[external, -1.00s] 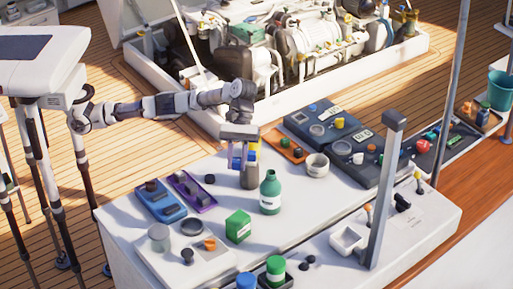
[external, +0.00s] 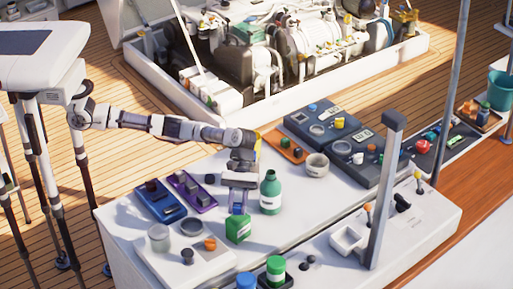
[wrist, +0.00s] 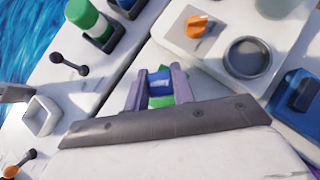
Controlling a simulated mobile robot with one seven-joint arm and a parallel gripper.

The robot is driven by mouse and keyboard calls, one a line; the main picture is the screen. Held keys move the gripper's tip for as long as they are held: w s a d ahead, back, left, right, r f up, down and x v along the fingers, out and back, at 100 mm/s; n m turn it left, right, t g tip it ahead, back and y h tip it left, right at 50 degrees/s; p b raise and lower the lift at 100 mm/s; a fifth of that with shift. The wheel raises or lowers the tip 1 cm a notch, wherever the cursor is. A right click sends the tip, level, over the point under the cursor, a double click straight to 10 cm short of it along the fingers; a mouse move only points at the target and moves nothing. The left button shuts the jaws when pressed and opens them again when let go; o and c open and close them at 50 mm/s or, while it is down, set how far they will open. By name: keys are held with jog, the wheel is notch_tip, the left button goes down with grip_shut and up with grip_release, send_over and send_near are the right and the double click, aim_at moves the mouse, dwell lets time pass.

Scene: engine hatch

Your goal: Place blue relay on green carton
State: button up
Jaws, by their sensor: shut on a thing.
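My gripper (external: 238,203) is shut on the blue relay (wrist: 160,78), which shows between the two fingers in the wrist view. In the external view the fingers point down just above the green carton (external: 238,230), and the relay is mostly hidden by them. The carton stands upright on the white worktop. Green of the carton also shows around and behind the relay in the wrist view (wrist: 162,101). I cannot tell whether the relay touches the carton's top.
A green bottle (external: 270,194) stands close to the right of my gripper. Blue (external: 160,202) and purple (external: 192,188) trays lie to the left. A black ring (external: 191,227) and an orange knob (external: 209,244) are in front left. White worktop is bare right of the carton.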

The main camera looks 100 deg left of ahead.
jog(key=shift+f, duration=1)
jog(key=shift+f, duration=0.25)
jog(key=o, duration=1)
jog(key=shift+r, duration=0.1)
jog(key=shift+r, duration=0.2)
jog(key=shift+w+a+r, duration=0.1)
jog(key=shift+a+r, duration=0.05)
jog(key=shift+a, duration=0.15)
jog(key=b+v, duration=0.3)
jog(key=v, duration=0.8)
jog(key=shift+a+r+b, duration=0.1)
jog(key=shift+r+b, duration=0.05)
jog(key=shift+b, duration=0.15)
